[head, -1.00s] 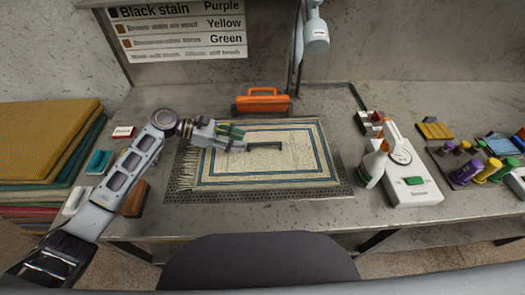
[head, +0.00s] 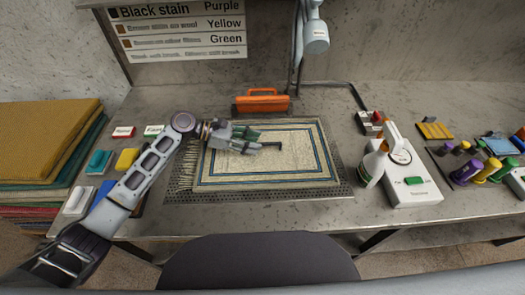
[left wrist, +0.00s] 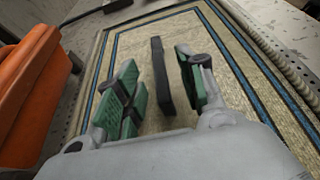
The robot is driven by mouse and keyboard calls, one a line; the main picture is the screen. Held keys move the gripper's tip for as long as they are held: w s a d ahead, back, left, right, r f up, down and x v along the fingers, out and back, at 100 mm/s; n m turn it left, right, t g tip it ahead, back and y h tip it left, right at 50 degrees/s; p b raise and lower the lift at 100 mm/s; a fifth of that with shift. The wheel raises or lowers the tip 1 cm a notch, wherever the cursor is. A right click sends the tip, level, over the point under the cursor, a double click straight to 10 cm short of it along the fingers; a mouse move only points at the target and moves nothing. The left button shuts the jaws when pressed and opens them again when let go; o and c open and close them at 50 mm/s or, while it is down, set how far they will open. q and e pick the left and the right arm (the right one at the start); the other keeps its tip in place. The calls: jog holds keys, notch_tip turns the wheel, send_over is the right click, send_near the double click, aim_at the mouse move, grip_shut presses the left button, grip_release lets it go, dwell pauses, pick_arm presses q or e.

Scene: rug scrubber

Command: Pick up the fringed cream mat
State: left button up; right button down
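The cream mat (head: 302,150) lies flat on a dark perforated plate (head: 338,185) in the middle of the bench, with blue border stripes and fringe at its left end. It also fills much of the left wrist view (left wrist: 135,42). My left gripper (head: 254,141) is over the left-centre of the mat, its green-padded fingers spread apart. In the left wrist view the gripper (left wrist: 158,85) has a dark bar (left wrist: 158,62) showing between its fingers, with gaps on both sides. I cannot tell whether the bar touches the mat. My right gripper is not in view.
An orange-handled tool (head: 262,101) stands just behind the mat. Several coloured blocks lie left. Folded rugs (head: 45,135) are stacked at far left.

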pick_arm(q)
jog(key=shift+x, duration=1.35)
jog(key=shift+r, duration=0.1)
grip_shut()
jog(key=shift+w, duration=0.1)
